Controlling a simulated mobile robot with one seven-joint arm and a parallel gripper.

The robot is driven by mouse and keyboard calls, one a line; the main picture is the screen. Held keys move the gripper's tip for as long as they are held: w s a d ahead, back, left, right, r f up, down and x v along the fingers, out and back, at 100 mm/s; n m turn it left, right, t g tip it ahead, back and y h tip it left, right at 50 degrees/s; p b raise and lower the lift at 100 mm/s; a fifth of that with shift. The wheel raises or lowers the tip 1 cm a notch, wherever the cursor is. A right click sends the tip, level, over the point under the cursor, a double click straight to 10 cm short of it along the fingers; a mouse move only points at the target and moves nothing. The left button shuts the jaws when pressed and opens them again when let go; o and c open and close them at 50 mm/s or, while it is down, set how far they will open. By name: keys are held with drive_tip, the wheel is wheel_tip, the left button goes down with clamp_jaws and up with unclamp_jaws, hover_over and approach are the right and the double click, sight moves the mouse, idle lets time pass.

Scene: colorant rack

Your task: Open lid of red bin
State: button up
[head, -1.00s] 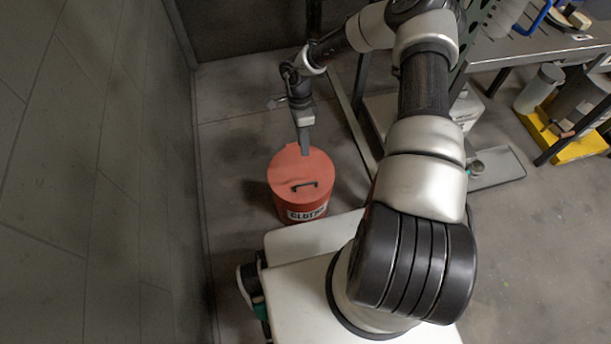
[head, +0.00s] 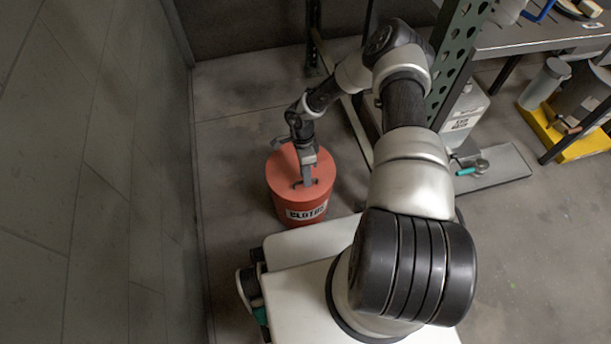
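The red bin (head: 287,207) stands upright on the floor in front of my base, with a white label on its front side. Its round red lid (head: 284,174) lies flat on it and looks closed. The dark lid handle (head: 296,184) is partly hidden by my gripper. My gripper (head: 306,183) points down over the lid with its fingers at the handle. I cannot tell whether the fingers touch or grasp the handle, or how far apart they are.
A grey wall (head: 100,180) rises to the left of the bin. A green perforated rack post (head: 457,60) stands to the right of my arm, by a workbench (head: 540,38). A white container (head: 466,108) and a grey floor platform (head: 500,170) are at the right.

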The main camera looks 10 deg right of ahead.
drive_tip(key=shift+f, duration=0.1)
clamp_jaws()
idle(1.4)
